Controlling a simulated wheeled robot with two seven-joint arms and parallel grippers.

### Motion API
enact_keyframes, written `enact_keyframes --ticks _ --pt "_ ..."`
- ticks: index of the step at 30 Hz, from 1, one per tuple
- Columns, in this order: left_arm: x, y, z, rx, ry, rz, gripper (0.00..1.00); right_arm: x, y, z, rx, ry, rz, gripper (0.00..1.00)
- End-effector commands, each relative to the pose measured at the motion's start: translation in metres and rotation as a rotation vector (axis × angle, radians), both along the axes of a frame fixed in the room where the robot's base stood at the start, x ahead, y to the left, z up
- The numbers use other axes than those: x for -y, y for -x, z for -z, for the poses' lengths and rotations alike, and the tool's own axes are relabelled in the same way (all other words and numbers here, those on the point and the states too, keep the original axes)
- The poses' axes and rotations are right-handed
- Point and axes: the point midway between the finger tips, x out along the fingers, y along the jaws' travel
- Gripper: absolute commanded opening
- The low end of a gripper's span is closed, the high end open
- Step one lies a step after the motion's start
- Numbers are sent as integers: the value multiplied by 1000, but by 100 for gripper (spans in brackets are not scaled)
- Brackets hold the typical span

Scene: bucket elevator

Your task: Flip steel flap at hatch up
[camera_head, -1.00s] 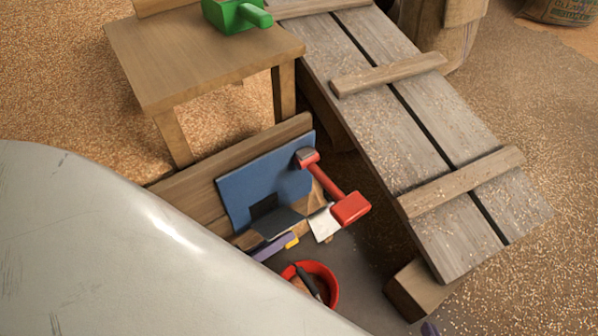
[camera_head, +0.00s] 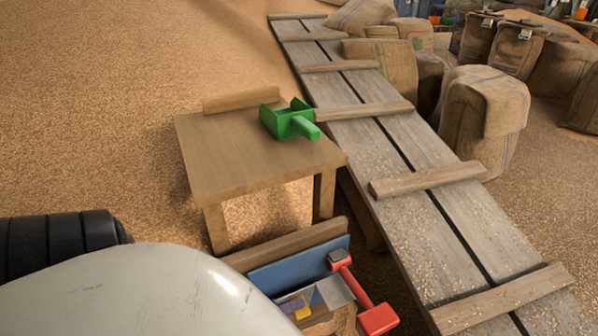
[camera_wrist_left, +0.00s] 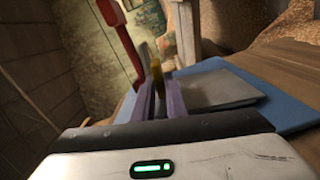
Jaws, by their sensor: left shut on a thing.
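The blue hatch panel (camera_head: 285,270) stands low in front of the wooden table, and the grey steel flap (camera_head: 336,290) shows in front of it. In the left wrist view the grey flap (camera_wrist_left: 215,90) lies against the blue panel (camera_wrist_left: 290,108). My left gripper (camera_head: 293,306) has purple fingers and is at a yellow tab (camera_head: 303,313). In the left wrist view the left gripper (camera_wrist_left: 159,84) is shut on the yellow tab (camera_wrist_left: 155,62), beside the flap. Whether the tab joins the flap is unclear. My right gripper is not in view.
A red lever (camera_head: 356,292) stands close right of the flap; its shaft (camera_wrist_left: 128,45) also shows in the left wrist view. A wooden table (camera_head: 235,165) holds a green scoop (camera_head: 290,121). A plank ramp (camera_head: 400,150) runs along the right. Grain covers the floor; sacks (camera_head: 485,115) stand behind.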

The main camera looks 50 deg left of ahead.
Motion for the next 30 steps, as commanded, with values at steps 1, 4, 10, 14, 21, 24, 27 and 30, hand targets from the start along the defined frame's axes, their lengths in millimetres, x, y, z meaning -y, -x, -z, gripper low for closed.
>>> enact_keyframes --ticks 1,4,10,14,21,24,27,30 --pt "-7 0 -3 6 -11 -7 0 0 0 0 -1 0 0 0" --pt "-9 1 -3 7 -13 -10 0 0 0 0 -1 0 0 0" --pt "-11 1 -4 7 -15 -13 0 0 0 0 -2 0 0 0" --pt "-11 1 -4 7 -15 -14 0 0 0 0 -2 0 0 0" --pt "-10 1 -3 5 -12 -13 30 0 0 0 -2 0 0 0" --pt "-9 1 -3 5 -10 -11 30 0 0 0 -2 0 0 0" --pt "-8 1 -2 3 -10 -10 30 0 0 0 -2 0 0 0" --pt "-9 6 -2 1 -9 -9 30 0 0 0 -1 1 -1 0"
